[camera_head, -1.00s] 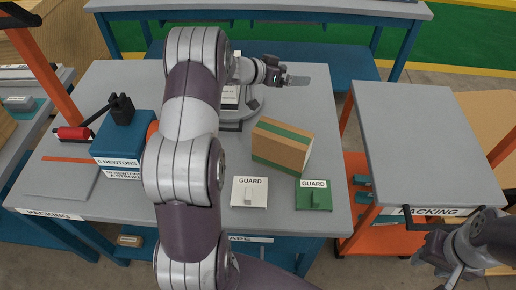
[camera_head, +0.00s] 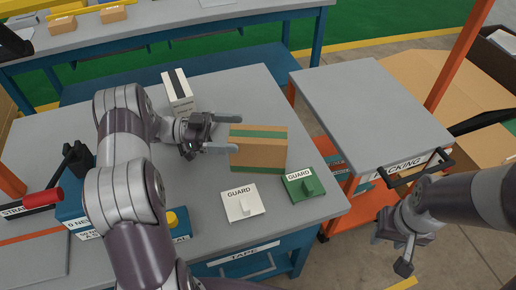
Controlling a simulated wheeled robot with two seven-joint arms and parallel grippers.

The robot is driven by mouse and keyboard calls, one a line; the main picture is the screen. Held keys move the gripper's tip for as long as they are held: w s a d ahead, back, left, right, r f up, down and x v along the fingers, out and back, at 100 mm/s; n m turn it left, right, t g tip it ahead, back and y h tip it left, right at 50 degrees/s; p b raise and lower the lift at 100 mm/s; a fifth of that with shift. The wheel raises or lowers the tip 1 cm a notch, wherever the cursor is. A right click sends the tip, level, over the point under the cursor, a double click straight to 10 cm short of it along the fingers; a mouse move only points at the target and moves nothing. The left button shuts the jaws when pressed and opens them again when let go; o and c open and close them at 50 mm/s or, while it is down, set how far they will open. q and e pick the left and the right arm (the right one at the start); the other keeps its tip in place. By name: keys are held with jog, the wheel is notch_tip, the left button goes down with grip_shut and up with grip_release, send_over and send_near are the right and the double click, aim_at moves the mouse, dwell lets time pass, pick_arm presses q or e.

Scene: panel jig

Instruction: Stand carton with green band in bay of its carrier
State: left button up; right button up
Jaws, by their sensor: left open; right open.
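The tan carton with a green band (camera_head: 262,155) stands on the grey table (camera_head: 237,88), right of the table's middle. My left gripper (camera_head: 236,133) is open, its two fingers pointing right at the carton's left end. The fingertips are close to the carton or overlap its left edge; I cannot tell whether they touch it. My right gripper (camera_head: 390,254) is open and empty, low at the right, beyond the table. I cannot make out a carrier with a bay for the carton; my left arm hides part of the table.
A white box with a dark stripe (camera_head: 178,90) stands behind my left gripper. A white GUARD plate (camera_head: 241,203) and a green GUARD plate (camera_head: 302,187) lie in front of the carton. A bare grey-topped cart (camera_head: 370,110) stands to the right, across a gap.

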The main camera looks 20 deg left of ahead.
aim_at(249, 134)
pick_arm(q)
jog(key=d, duration=0.3)
jog(key=d+p, duration=0.1)
jog(key=d, duration=0.1)
jog(key=shift+w+d+f, duration=0.1)
jog(key=shift+w+d, duration=0.1)
jog(key=shift+w, duration=0.15)
jog(key=shift+a, duration=0.2)
jog(key=shift+c, duration=0.9)
grip_shut()
